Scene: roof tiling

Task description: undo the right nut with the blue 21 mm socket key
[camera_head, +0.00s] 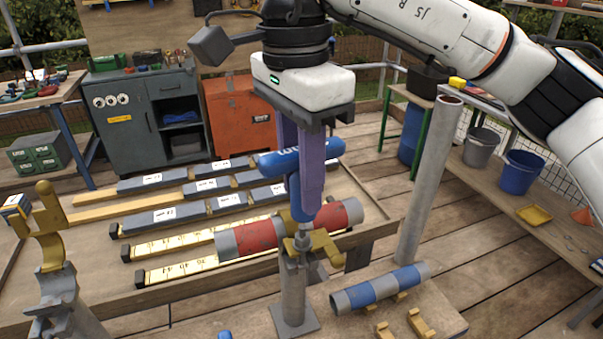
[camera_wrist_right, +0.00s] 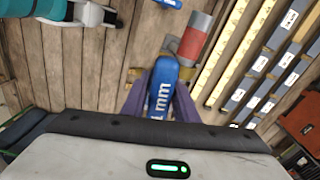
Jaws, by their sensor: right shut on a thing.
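My right gripper (camera_head: 301,208) has its purple fingers pointing down and is shut on the blue socket key (camera_head: 322,149). The key has a T-handle with white lettering. Its shaft runs down to a gold clamp (camera_head: 326,244) on a grey post (camera_head: 293,295). A small metallic piece shows at the key's lower end; I cannot tell whether the socket sits on a nut. In the right wrist view the key (camera_wrist_right: 160,97) lies between the fingers, with "mm" readable. A red and grey pipe (camera_head: 256,236) passes behind the shaft at the clamp. My left gripper is not in view.
Another gold bracket (camera_head: 46,235) stands on a grey post at left. A blue and grey pipe (camera_head: 381,288) lies at front right, near loose gold pieces (camera_head: 420,323). A tall grey pipe (camera_head: 428,180) stands upright at right. Labelled dark bars (camera_head: 165,216) lie behind.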

